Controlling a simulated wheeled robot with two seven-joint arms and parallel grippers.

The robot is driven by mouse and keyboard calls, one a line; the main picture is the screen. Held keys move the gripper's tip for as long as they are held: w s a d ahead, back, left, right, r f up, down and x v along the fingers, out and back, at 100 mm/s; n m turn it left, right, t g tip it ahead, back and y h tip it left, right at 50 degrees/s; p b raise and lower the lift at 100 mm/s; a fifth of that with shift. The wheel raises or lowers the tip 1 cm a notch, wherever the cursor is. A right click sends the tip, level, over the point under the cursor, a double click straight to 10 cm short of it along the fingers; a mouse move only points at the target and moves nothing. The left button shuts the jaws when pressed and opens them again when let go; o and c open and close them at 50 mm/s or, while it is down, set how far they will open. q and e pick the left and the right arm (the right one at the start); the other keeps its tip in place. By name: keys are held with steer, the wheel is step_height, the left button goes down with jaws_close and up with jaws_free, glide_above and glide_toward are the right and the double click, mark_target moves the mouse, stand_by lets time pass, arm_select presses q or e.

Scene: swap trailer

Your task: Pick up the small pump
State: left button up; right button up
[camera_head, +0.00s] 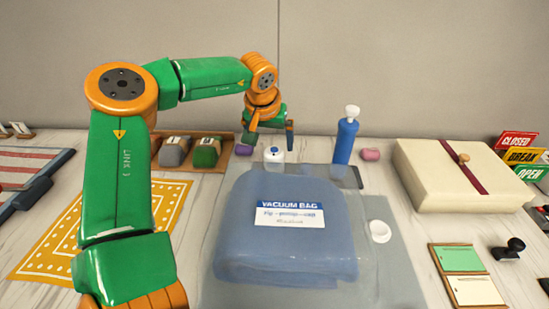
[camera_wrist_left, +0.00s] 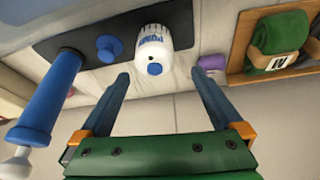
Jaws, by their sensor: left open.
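The small pump (camera_head: 274,157) is a short white body with a dark blue knob on top, standing near the back of the table. My left gripper (camera_head: 271,138) is above and around the back of the pump in the head view. In the wrist view the left gripper (camera_wrist_left: 158,76) is open, its two blue-grey fingers apart, with the pump beyond the tips between them. No contact is visible. My right gripper is not in view.
A tall blue bottle (camera_head: 346,140) with a white cap stands right of the pump. A purple block (camera_head: 244,149) lies just left. A blue vacuum bag (camera_head: 285,250) lies in front.

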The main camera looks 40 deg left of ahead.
mark_target(273, 152)
arm_select(q)
steer(key=f, duration=0.5)
steer(key=shift+w+d+p, duration=0.2)
steer(key=shift+w+p, duration=0.1)
steer(key=shift+w+a+f, duration=0.1)
jaws_close()
